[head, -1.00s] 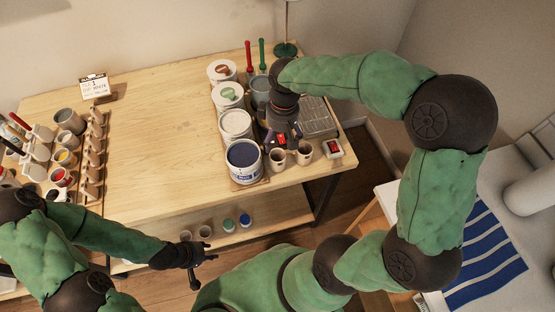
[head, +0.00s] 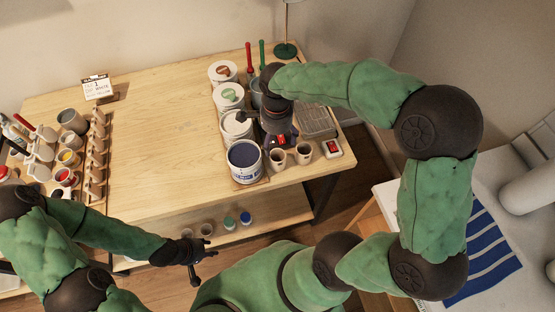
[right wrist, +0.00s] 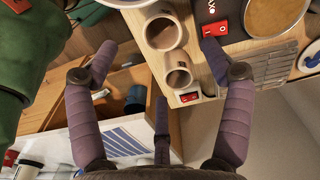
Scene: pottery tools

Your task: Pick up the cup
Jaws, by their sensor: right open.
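Two small beige cups stand near the front right edge of the table: a left cup (head: 277,158) and a right cup (head: 303,154). In the right wrist view, the larger-looking cup (right wrist: 164,32) and the smaller-looking cup (right wrist: 178,77) show between my spread fingers. I cannot tell which cup is meant. My right gripper (head: 272,130) is open and empty, just behind the cups in the head view; it also shows in the right wrist view (right wrist: 155,55). My left gripper (head: 196,257) is open and empty, low in front of the table.
A white tub with dark blue contents (head: 245,160) stands directly left of the cups, with more tubs (head: 235,124) behind it. A small red-and-white device (head: 332,149) lies to their right. A rack of cups (head: 95,150) stands at the left. The table's middle (head: 160,130) is clear.

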